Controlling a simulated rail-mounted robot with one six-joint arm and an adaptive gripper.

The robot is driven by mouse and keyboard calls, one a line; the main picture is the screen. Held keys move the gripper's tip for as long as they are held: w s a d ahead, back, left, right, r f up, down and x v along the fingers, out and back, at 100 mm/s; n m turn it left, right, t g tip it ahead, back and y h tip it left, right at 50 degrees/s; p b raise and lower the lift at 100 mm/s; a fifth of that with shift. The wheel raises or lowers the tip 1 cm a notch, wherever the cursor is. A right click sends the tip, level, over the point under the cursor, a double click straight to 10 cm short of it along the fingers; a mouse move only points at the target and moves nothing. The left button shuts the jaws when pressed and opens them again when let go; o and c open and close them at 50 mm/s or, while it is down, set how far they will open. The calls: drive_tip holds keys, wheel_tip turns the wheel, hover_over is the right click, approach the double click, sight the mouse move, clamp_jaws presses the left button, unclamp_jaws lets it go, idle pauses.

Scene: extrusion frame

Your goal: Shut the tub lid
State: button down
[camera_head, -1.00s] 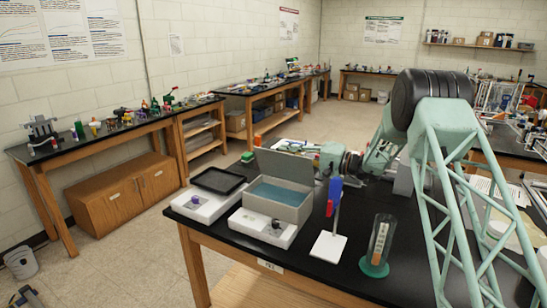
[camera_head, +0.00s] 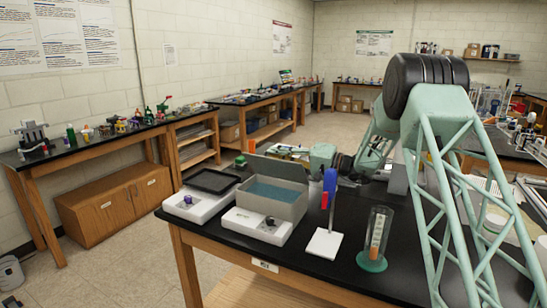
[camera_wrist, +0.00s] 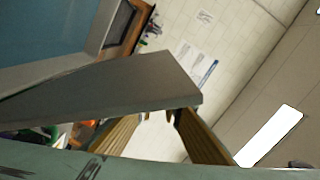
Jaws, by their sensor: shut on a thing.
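The grey tub (camera_head: 288,211) with a blue inside stands on the black bench. Its grey lid (camera_head: 278,168) is raised and leans up at the tub's far side. In the wrist view, the lid (camera_wrist: 110,88) is a grey slab crossing the picture, with the tub's blue inside (camera_wrist: 40,35) at upper left. My gripper (camera_wrist: 165,113) has ribbed yellowish fingers shut on the lid's edge. In the head view, the mint end of my arm is just behind and right of the lid; the fingertips are hidden there.
Another white device with a black tray (camera_head: 212,181) is at left. A blue-and-red stand on a white base (camera_head: 323,243) and a glass cylinder (camera_head: 377,240) stand at right.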

drive_tip(key=shift+s+a, duration=0.1)
drive_tip(key=shift+s, duration=0.1)
idle(0.4)
drive_tip(key=c, duration=2.8)
unclamp_jaws()
